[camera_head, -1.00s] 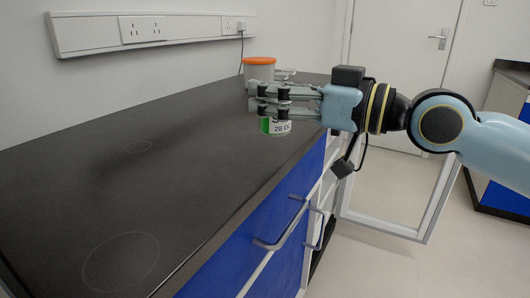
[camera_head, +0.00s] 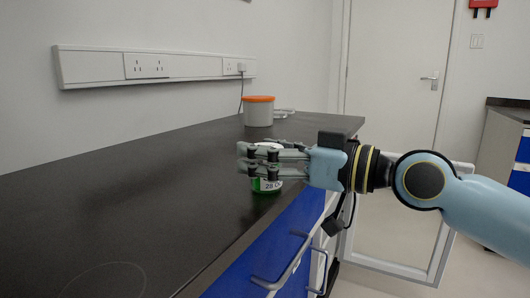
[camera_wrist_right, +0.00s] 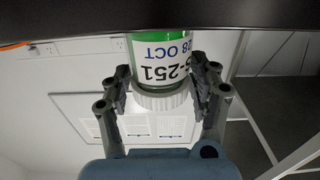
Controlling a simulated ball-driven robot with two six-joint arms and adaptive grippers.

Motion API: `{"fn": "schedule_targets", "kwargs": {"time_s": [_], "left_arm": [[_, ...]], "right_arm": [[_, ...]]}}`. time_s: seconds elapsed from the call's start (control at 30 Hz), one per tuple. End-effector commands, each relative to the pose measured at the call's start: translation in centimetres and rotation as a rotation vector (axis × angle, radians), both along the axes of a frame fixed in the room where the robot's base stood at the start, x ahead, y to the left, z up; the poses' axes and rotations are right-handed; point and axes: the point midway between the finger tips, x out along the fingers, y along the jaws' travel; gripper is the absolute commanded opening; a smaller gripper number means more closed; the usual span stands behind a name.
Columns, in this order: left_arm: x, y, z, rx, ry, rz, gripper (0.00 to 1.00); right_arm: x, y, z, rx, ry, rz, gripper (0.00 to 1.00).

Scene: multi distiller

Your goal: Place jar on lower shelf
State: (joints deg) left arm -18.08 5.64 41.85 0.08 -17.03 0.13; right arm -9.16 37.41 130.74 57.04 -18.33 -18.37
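The jar (camera_head: 267,186) has a white lid and a green and white label with dark lettering. My right gripper (camera_head: 258,158) reaches in from the right, with its fingers around the jar's upper part. In the right wrist view, which is upside down, the jar (camera_wrist_right: 157,55) sits between both fingers of the right gripper (camera_wrist_right: 162,82), which press against its sides near the ribbed lid. The jar is near the counter's front edge; I cannot tell if its base touches the counter. No shelf can be made out. My left gripper is not in view.
The dark counter (camera_head: 130,190) is mostly clear. A white tub with an orange lid (camera_head: 258,112) stands farther back. Blue drawers with metal handles (camera_head: 285,270) are below the counter's front edge. A socket rail (camera_head: 155,67) runs along the wall.

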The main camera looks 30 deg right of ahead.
Motion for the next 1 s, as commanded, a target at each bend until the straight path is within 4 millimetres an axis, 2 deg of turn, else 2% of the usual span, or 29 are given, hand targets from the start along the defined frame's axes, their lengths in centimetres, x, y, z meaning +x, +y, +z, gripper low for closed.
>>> {"fn": "schedule_targets", "kwargs": {"time_s": [0.1, 0.47, 0.67, 0.77, 0.83, 1.0], "left_arm": [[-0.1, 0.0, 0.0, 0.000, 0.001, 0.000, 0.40], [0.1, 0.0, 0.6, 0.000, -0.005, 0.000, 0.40], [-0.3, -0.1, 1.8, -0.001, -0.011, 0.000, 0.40], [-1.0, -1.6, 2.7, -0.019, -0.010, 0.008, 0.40], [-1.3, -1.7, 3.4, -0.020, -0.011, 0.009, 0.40], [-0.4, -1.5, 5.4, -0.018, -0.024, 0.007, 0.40]], "right_arm": [[0.0, 0.0, 0.0, 0.000, 0.000, 0.000, 0.74], [-0.3, -0.2, 0.4, -0.003, 0.002, -0.001, 0.74], [-2.9, -1.6, 0.5, -0.009, 0.005, 0.004, 0.74], [-4.5, -2.6, 0.7, -0.008, 0.007, 0.001, 0.74], [-5.7, -3.2, 0.8, -0.007, 0.005, 0.005, 0.74], [-8.1, -4.6, 0.8, -0.004, 0.005, 0.004, 0.74]]}}
